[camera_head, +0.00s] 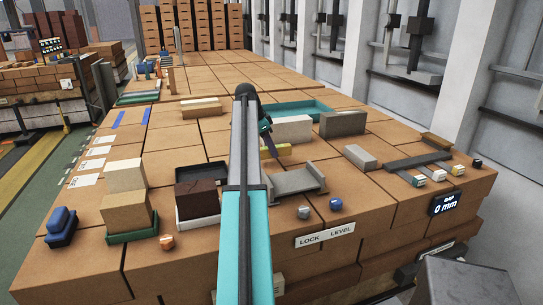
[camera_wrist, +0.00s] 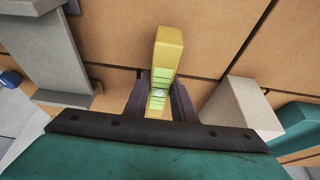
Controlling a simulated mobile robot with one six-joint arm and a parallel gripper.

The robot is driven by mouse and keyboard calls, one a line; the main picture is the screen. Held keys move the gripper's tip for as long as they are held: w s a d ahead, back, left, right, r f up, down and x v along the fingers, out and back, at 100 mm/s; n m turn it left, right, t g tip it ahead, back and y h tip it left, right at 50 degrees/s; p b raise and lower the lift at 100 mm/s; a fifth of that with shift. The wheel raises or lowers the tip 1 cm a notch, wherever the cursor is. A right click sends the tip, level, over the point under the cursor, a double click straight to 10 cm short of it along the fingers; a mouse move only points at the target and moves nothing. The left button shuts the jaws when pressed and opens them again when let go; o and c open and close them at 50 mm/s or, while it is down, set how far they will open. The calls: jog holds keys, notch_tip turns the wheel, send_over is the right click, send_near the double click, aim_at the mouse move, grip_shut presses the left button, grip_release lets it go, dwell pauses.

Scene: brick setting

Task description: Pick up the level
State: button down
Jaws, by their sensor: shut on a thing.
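The level is a yellow bar with pale green windows. In the wrist view the level (camera_wrist: 168,52) stands between the two dark fingers of my gripper (camera_wrist: 159,98), which is shut on it. One end of the level points away from the gripper. In the head view part of the level (camera_head: 284,150) shows just right of my teal arm, beside the dark gripper (camera_head: 268,148). The arm hides the rest of it. I cannot tell whether the level still touches the brick surface.
A grey channel-shaped stand (camera_head: 297,182) is close in front of the level. A pale block (camera_head: 292,129) and a teal tray (camera_head: 300,109) lie behind it. A dark brick block (camera_head: 196,198) stands to the left. A grey block (camera_head: 360,157) lies to the right.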

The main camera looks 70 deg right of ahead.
jog(key=shift+r+b, duration=0.8)
jog(key=shift+r, duration=2.8)
jog(key=shift+r, duration=0.15)
